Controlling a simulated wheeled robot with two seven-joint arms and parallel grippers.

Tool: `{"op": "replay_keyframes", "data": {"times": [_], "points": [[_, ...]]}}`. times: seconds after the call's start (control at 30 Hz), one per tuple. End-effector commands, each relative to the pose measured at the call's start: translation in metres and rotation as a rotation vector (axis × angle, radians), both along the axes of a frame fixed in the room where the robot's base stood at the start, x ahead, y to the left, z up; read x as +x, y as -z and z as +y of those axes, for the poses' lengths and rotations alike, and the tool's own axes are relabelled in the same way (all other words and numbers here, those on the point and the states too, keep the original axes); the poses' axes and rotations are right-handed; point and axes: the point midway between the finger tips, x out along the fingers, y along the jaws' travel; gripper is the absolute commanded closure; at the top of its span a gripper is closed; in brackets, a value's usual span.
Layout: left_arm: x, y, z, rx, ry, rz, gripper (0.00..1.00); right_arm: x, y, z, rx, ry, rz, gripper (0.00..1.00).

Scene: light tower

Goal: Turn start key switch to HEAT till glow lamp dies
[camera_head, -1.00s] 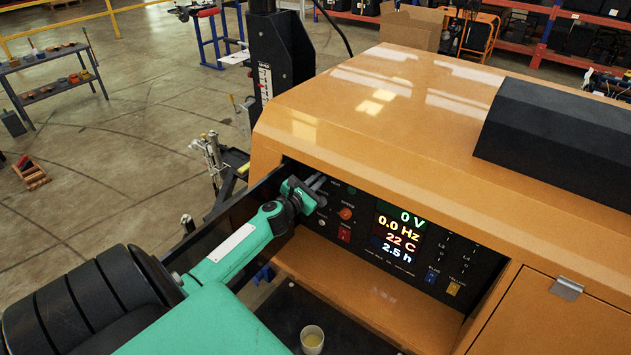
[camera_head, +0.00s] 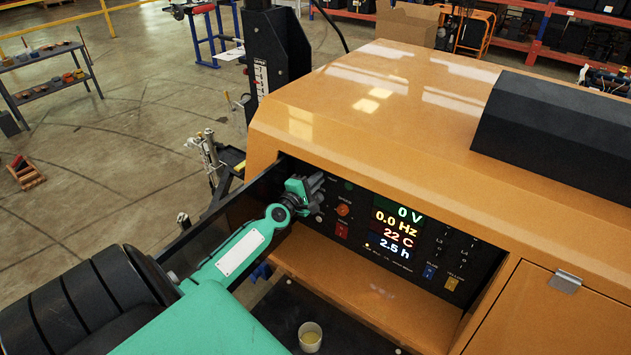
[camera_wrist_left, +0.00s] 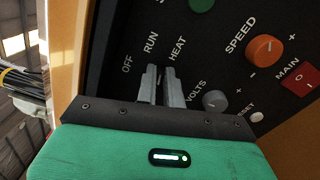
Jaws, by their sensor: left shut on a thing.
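My left gripper (camera_head: 312,187) is at the left end of the black control panel (camera_head: 360,222) in the head view. In the left wrist view its two grey fingers (camera_wrist_left: 161,84) are shut on the start key switch, just below the printed OFF, RUN and HEAT. The fingers hide the key, so its exact pointing cannot be read. A small yellowish light (camera_head: 367,246) glows low on the panel, left of the 2.5 h reading; its label is too small to read. My right gripper is not in view.
An orange SPEED knob (camera_wrist_left: 264,49), a grey VOLTS knob (camera_wrist_left: 215,100) and a red MAIN switch (camera_wrist_left: 299,80) sit close to the fingers. The display (camera_head: 398,233) reads 0 V, 0.0 Hz, 22 C, 2.5 h. A cup (camera_head: 310,337) stands below the panel.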

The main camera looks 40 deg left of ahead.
Motion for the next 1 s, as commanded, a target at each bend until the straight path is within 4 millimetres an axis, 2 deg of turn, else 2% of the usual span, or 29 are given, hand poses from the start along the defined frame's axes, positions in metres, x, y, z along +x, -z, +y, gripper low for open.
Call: {"op": "replay_keyframes", "data": {"times": [0.4, 1.0], "points": [[-0.0001, 0.0049, -0.0006, 0.23, 0.001, 0.028, 1.0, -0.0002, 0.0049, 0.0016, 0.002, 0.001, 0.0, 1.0], [-0.0002, 0.0056, -0.0007, 0.277, 0.002, 0.034, 1.0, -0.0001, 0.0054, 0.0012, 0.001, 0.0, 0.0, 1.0]]}}
